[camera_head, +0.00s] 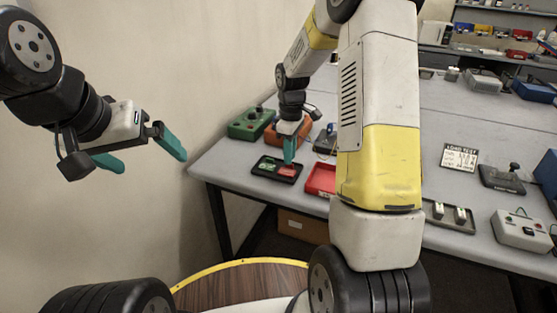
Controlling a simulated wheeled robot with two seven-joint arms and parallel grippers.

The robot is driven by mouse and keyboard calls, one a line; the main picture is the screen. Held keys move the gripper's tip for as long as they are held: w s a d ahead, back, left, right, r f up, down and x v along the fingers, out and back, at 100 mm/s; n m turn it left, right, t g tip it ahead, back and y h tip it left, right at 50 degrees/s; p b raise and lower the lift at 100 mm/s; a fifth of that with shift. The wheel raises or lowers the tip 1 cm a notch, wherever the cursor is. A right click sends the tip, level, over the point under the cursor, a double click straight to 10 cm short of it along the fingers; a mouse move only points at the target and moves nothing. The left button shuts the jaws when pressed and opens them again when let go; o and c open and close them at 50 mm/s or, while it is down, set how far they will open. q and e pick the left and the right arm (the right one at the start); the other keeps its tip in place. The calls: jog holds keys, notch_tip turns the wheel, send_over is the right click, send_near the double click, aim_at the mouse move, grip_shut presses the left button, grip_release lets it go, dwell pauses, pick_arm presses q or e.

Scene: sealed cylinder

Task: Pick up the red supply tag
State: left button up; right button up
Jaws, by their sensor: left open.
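The red supply tag (287,171) appears as a small red piece in the right part of a small black tray (258,172) near the table's front left edge. A green piece (267,166) lies beside it in the same tray. My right gripper (290,160) points down with its teal fingertips just above or at the red tag. I cannot tell whether they touch it, or whether the fingers are apart. My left gripper (145,157) is open and empty in the air at the left, well away from the table.
A red tray (320,181) sits right of the black tray, partly behind my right arm. A green box (250,124) and an orange box (285,133) stand behind. A control box (520,231), a sign (459,157) and other devices stand at the right.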

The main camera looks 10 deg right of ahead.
aim_at(288, 170)
notch_tip(288, 170, down, 3)
jog(key=shift+r, duration=0.2)
grip_shut()
jog(key=shift+r, duration=0.15)
